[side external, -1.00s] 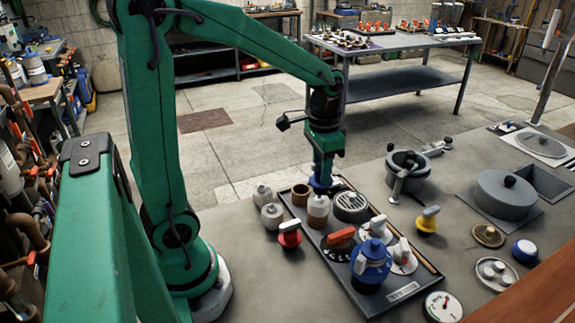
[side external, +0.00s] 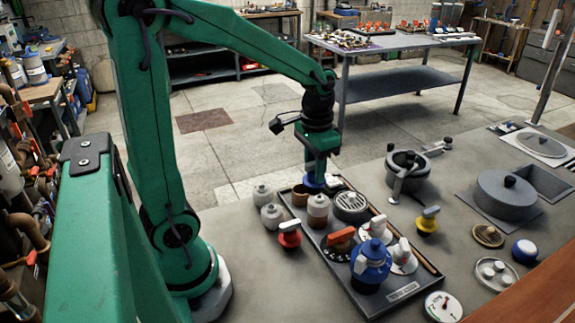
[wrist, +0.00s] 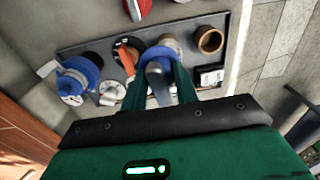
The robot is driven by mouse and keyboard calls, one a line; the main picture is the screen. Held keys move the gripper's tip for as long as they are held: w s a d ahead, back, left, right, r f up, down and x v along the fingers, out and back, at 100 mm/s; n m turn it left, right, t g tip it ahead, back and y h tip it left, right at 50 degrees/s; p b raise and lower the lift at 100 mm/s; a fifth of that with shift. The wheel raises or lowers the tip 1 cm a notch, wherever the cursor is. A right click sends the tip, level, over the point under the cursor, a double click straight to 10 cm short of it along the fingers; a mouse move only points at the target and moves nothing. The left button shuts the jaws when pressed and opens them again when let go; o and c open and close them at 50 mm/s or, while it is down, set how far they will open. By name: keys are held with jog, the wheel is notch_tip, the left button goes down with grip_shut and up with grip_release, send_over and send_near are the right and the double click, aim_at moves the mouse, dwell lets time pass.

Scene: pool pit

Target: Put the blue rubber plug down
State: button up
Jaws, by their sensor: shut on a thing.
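My gripper (side external: 316,172) points down over the far end of a dark tray (side external: 347,284). It is shut on the blue rubber plug (side external: 313,184), of which a blue rim shows just below the jaws. In the wrist view, both green fingers (wrist: 161,88) close around the plug's grey-blue upper part, and its blue rim (wrist: 172,47) shows beyond them. The plug hangs at or just above the tray's far end; I cannot tell whether it touches anything. Its underside is hidden.
The tray holds a brown ring (wrist: 209,40), an orange-handled valve (side external: 341,238), a round grate (side external: 351,206) and a large blue valve (side external: 371,264). Pale jars (side external: 272,215) and a red valve (side external: 290,236) stand left of it. A yellow valve (side external: 427,220) stands to the right.

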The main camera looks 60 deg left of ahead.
jog(key=s+a+f+n, duration=0.1)
jog(key=s+n, duration=0.5)
jog(key=n, duration=0.2)
jog(key=s+a+n, duration=0.2)
jog(key=s+n, duration=0.4)
jog(key=n, duration=0.1)
jog(key=shift+s+a+f+n, duration=0.2)
jog(key=shift+a+f+n, duration=0.05)
jog(key=shift+f+n, duration=0.15)
jog(key=s+a+f, duration=0.4)
jog(key=a+f, duration=0.3)
jog(key=a, duration=0.4)
jog(key=shift+s, duration=0.1)
jog(key=shift+f, duration=2)
jog(key=shift+d+f, duration=0.1)
jog(key=o, duration=1)
